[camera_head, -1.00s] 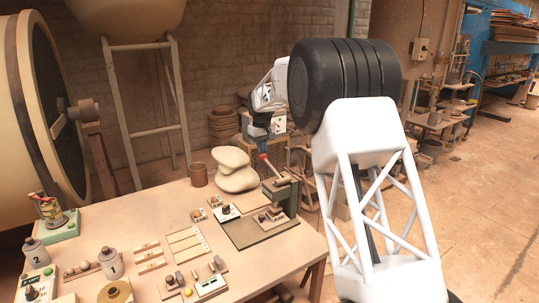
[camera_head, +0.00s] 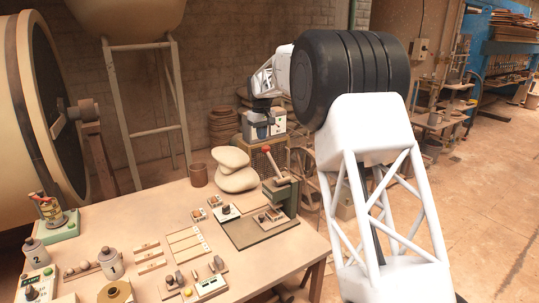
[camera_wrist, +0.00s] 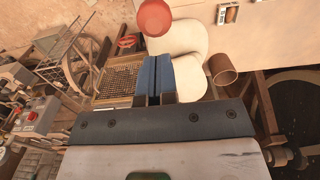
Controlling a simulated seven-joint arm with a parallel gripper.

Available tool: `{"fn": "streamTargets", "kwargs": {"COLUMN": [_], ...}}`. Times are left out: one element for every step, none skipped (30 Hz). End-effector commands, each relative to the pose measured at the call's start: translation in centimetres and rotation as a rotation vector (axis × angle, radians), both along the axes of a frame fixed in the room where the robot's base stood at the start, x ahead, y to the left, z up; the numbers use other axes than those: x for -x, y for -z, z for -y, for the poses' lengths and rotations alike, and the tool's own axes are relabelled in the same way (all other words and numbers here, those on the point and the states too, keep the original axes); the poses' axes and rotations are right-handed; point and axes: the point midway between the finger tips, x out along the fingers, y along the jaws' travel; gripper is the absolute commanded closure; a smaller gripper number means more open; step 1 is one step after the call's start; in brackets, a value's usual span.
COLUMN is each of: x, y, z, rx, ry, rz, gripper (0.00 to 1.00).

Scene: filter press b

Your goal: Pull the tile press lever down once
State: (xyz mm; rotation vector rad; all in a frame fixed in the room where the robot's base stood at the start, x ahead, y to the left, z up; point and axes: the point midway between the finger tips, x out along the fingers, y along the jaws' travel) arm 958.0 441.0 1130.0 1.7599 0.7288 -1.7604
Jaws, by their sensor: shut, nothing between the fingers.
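The tile press (camera_head: 284,194) is a green stand at the right back of the table. Its lever (camera_head: 273,163) is a rod with a red knob, leaning up and to the left from the press head. In the wrist view the red knob (camera_wrist: 154,17) appears beyond my fingertips, apart from them in the picture. My gripper (camera_wrist: 155,60) has its blue fingers pressed together with nothing between them. In the head view my gripper is above and behind the knob, and its fingertips are hard to make out.
Pale rounded sacks (camera_head: 236,170) and a brown pot (camera_head: 198,174) stand left of the press. A wire-sided stand (camera_wrist: 120,80) is beyond the table. The table's front middle is mostly covered with small parts.

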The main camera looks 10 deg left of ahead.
Motion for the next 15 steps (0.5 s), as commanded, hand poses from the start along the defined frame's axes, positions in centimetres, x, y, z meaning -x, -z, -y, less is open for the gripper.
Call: {"fn": "streamTargets", "kwargs": {"x": [0.0, 0.0, 0.0, 0.0, 0.0, 0.0, 0.0, 0.0, 0.0, 0.0, 0.0, 0.0, 0.0, 0.0, 0.0], "y": [-0.3, -0.5, -0.7, -0.9, -1.0, -1.3, -1.4, -1.6, -1.9, -2.0, -2.2, -2.5, -2.6, -2.8, -3.0], "z": [0.0, 0.0, 0.0, 0.0, 0.0, 0.0, 0.0, 0.0, 0.0, 0.0, 0.0, 0.0, 0.0, 0.0, 0.0], "rx": [0.000, 0.000, 0.000, 0.000, -0.001, -0.001, -0.001, 0.000, 0.000, 0.000, -0.001, -0.001, -0.001, -0.001, -0.001], "ry": [0.000, 0.000, 0.000, 0.000, 0.000, 0.000, 0.000, 0.000, 0.000, 0.000, 0.000, 0.000, 0.000, 0.000, 0.000], "rz": [0.000, 0.000, 0.000, 0.000, 0.001, 0.001, 0.001, 0.001, 0.001, 0.001, 0.001, 0.001, 0.001, 0.001, 0.001], "gripper": [1.00, 1.00, 1.00, 1.00, 1.00, 1.00, 1.00, 1.00, 1.00, 1.00, 1.00, 1.00, 1.00, 1.00, 1.00]}}
